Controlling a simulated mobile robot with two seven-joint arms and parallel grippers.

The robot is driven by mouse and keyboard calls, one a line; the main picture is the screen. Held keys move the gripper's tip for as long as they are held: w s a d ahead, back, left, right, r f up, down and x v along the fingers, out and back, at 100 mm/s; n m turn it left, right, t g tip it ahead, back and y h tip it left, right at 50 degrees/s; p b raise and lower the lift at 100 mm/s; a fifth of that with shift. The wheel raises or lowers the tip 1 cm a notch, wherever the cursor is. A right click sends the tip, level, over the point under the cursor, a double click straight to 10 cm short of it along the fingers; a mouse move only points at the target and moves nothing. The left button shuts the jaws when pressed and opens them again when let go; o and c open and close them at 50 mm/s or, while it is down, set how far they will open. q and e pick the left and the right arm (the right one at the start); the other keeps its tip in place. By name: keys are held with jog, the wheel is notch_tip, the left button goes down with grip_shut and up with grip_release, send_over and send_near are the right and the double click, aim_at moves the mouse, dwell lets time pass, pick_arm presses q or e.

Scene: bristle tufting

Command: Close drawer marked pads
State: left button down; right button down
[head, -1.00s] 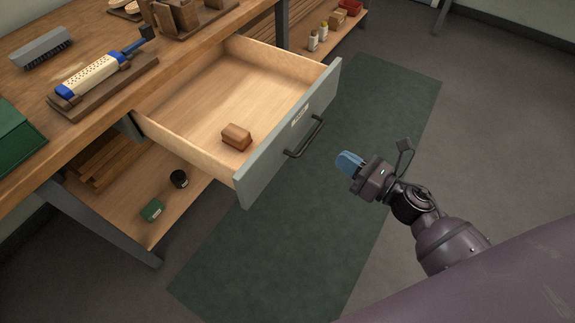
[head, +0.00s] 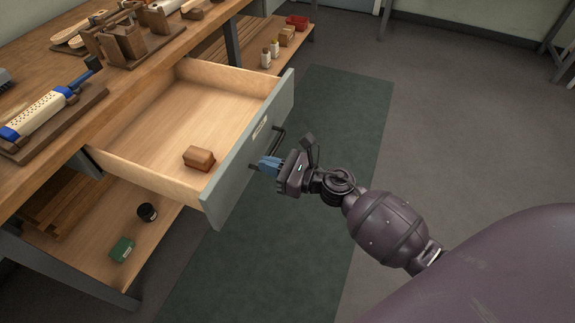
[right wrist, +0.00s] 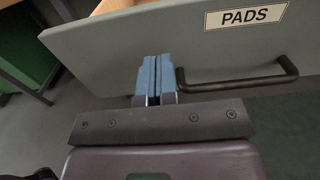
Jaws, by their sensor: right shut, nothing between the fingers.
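The drawer (head: 236,160) stands pulled out from the workbench, its grey front facing my right arm. In the right wrist view its front (right wrist: 120,48) bears a label (right wrist: 246,16) reading PADS. A dark bar handle (right wrist: 240,82) sits below the label; it also shows in the head view (head: 279,140). A brown block (head: 198,158) lies inside the drawer near the front. My right gripper (head: 264,165), with blue fingertips (right wrist: 154,75), is shut and empty. Its tips are at the drawer front beside the handle's left end in the wrist view; I cannot tell whether they touch. My left gripper is not in view.
The bench top (head: 50,53) holds a wooden fixture (head: 122,42) and a white-and-blue tool (head: 36,115). A lower shelf (head: 95,245) holds a green box (head: 122,249) and a dark jar (head: 147,212). A green mat (head: 340,125) covers the floor before the drawer.

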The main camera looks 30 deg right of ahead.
aim_at(243, 157)
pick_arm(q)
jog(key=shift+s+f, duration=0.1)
pick_arm(e)
jog(key=shift+x, duration=2.05)
